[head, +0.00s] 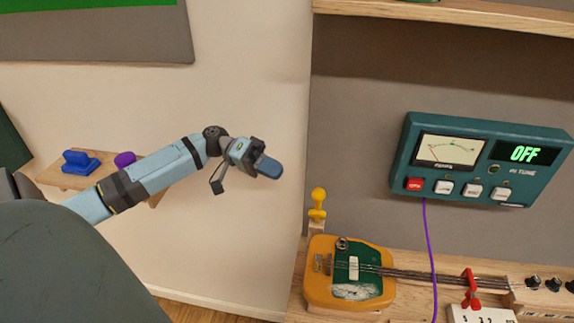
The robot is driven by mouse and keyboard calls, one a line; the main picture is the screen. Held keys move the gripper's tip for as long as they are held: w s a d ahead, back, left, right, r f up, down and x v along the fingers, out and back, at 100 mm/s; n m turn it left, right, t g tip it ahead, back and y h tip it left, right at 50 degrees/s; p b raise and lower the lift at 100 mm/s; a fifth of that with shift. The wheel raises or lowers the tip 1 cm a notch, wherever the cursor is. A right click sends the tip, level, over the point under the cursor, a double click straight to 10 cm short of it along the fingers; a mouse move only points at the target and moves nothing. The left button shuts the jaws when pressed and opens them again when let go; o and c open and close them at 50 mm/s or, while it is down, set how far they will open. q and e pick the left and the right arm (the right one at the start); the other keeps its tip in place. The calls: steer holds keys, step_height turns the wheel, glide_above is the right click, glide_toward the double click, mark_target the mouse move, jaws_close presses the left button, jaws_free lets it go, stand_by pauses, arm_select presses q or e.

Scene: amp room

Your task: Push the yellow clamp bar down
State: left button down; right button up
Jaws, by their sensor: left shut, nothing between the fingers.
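The yellow clamp bar (317,207) stands upright on a small wooden post at the left end of the wooden bench. It has a round knob on top. Just below and in front of it lies a yellow-orange guitar-like body (318,290) with a green plate. My left gripper (270,168) is shut and empty. In the picture it is up and to the left of the clamp bar, apart from it, in front of the pale wall. My right gripper is not in view.
A teal tuner box (405,160) reading OFF is on the grey panel at right, with a purple cable (428,240) hanging down. A red clip (470,290) stands by the strings. A small wooden shelf (62,178) with blue and purple objects is at left.

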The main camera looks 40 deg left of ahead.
arm_select(q)
steer(key=p+x, duration=0.2)
steer(key=x, duration=0.6)
steer(key=shift+d, duration=0.35)
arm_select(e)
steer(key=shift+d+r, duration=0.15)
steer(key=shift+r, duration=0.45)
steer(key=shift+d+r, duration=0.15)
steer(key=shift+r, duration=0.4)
arm_select(q)
steer(key=shift+f, duration=0.2)
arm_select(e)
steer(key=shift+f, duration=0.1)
